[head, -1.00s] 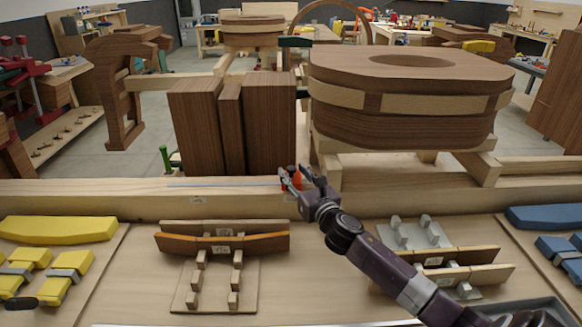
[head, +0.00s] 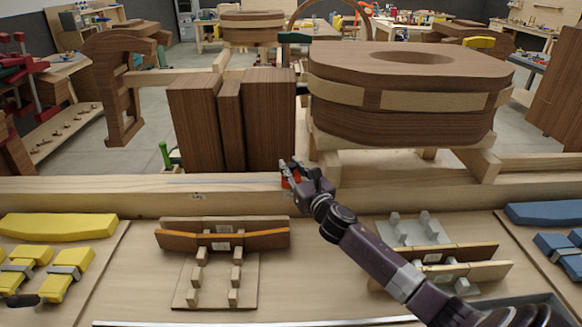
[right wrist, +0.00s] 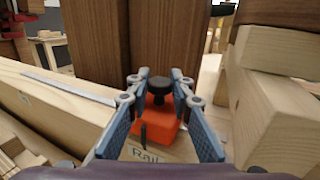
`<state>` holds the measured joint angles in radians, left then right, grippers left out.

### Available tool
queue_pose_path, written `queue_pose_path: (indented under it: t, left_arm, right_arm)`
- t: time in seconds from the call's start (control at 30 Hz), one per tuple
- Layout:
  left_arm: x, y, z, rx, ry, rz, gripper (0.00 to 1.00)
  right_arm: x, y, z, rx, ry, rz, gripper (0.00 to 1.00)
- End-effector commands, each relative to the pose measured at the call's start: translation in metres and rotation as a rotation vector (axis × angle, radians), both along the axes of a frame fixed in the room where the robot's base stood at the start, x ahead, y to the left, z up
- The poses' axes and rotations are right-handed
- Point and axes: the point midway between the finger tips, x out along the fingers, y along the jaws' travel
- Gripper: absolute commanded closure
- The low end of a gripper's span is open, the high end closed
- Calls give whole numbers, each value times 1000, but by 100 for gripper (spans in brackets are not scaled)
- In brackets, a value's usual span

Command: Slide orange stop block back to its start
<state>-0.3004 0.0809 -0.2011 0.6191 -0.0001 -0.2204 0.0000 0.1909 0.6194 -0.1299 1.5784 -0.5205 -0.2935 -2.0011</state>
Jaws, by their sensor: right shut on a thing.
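The orange stop block (right wrist: 162,128) sits on the pale wooden rail, with a dark round knob (right wrist: 158,88) on top. My right gripper (right wrist: 160,80) is shut on the stop block, its two fingers on either side of it around the knob. In the head view, the right gripper (head: 291,167) reaches the rail (head: 100,190) near its middle, and only a little orange of the block shows by the fingers. A thin grey scale strip (head: 220,182) lies along the rail to the left of the block. My left gripper is not in view.
Dark wooden boards (head: 265,125) stand behind the rail. A large laminated chair form (head: 410,100) stands behind to the right. In front lie wooden forms on a rack (head: 222,240), yellow pieces (head: 55,227) and blue pieces (head: 545,215). The rail top left of the block looks clear.

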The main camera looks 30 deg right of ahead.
Motion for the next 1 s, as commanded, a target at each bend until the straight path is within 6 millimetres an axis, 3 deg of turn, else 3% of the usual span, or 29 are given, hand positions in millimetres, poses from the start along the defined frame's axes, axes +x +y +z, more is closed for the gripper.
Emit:
queue_pose_path:
  t: [0.27,0.47,0.67,1.0]
  left_arm:
    - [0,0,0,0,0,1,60]
    - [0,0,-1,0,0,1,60]
    - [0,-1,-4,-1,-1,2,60]
    - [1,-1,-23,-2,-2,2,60]
  right_arm:
    - [2,3,0,0,-1,1,100]
    - [15,26,1,1,-3,4,100]
    - [45,74,2,3,-5,5,100]
    - [108,178,0,1,-5,5,100]
